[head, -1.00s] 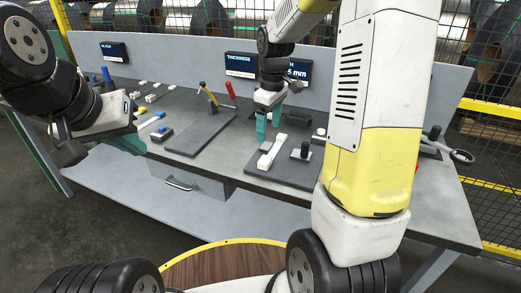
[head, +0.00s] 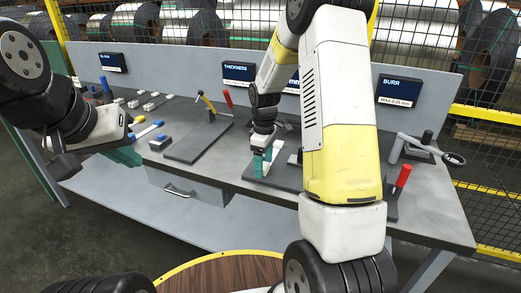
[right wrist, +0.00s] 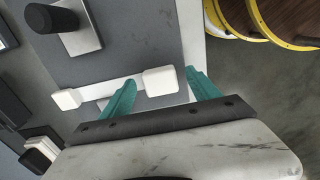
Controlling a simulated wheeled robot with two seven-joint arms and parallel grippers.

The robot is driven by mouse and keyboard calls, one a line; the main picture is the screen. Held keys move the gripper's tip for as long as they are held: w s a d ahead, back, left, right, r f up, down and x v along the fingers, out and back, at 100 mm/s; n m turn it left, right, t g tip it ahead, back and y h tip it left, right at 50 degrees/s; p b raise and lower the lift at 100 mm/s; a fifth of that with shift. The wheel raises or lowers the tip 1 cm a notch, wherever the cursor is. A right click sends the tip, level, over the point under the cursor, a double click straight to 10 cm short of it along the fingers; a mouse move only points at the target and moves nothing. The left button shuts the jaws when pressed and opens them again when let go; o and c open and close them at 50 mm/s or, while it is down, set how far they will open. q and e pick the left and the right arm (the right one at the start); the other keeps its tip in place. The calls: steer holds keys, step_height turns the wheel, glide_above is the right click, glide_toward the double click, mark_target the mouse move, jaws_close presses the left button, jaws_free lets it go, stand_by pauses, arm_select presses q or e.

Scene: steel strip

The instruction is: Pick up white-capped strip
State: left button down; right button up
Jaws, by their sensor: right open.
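In the right wrist view a thin strip with white block caps (right wrist: 160,80) at both ends lies over a grey plate (right wrist: 130,30). My right gripper (right wrist: 157,80) is open, its teal fingers pointing at the strip. One cap shows between the fingers, and the left finger overlaps the strip's bar; I cannot tell if they touch. In the head view the right gripper (head: 263,163) is low over the grey plate and mostly hides the strip. My left gripper (head: 125,155) is at the left bench edge, partly hidden by its wrist, its opening unclear.
A plate with yellow and red handles (head: 205,135) lies left of the right gripper. Several small capped pieces (head: 150,103) lie at the bench's back left. A red-handled tool (head: 400,180) and a black-knobbed tool (head: 427,140) stand at right. Displays (head: 112,62) line the back panel.

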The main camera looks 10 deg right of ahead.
jaws_close()
steer(key=shift+r, duration=0.15)
steer(key=shift+r, duration=0.2)
step_height(320, 180, up, 3)
steer(key=s+a+r, duration=0.1)
steer(key=s+a, duration=0.2)
steer(key=s, duration=1.2)
steer(key=shift+s+a+r, duration=0.2)
steer(key=shift+s, duration=0.1)
